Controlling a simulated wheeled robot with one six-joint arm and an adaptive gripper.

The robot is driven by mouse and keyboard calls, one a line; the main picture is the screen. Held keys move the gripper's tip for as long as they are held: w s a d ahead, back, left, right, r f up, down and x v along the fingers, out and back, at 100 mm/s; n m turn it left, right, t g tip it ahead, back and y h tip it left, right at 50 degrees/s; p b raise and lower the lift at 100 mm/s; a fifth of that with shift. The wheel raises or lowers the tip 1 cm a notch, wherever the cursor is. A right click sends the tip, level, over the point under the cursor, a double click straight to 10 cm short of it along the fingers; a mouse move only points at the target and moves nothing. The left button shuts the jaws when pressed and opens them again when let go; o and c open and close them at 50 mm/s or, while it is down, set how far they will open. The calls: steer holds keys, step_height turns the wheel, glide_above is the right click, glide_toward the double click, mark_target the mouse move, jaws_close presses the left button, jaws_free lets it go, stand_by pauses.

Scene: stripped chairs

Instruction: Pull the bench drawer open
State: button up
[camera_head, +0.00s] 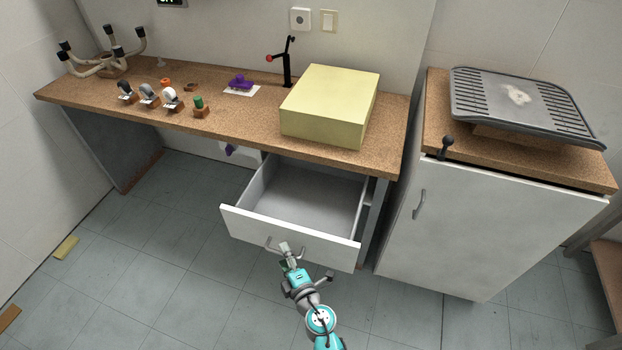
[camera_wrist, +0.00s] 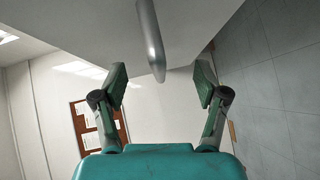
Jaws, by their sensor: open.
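The white bench drawer (camera_head: 290,235) stands pulled well out from under the right part of the brown workbench (camera_head: 225,117). Its grey inside shows and looks empty. My gripper (camera_head: 285,247) is at the drawer front, by the grey bar handle (camera_head: 272,243). In the wrist view my gripper (camera_wrist: 160,85) has its two fingers spread apart. The grey handle (camera_wrist: 150,40) reaches down from above into the space between the fingers, and the fingers look clear of it.
A yellow block (camera_head: 330,105) sits on the bench above the drawer. A white cabinet (camera_head: 460,225) with a grey ribbed panel (camera_head: 520,103) is at the right.

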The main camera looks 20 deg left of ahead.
steer(key=shift+v, duration=2.15)
steer(key=s+d+r+m+t+h, duration=0.15)
steer(key=s+d+m, duration=0.3)
steer(key=d, duration=0.45)
steer(key=s+d+m+t+h, duration=0.15)
steer(key=s+d+m, duration=0.3)
steer(key=d, duration=0.45)
steer(key=s+d+r+m+t+h, duration=0.1)
steer(key=s+d+m+h, duration=0.15)
steer(key=s+d, duration=0.5)
steer(key=s+d+r+m+h, duration=0.7)
steer(key=s+d+r+m, duration=0.8)
steer(key=s+d+r, duration=0.1)
steer(key=shift+d+r+t, duration=0.15)
steer(key=shift+r+t, duration=0.25)
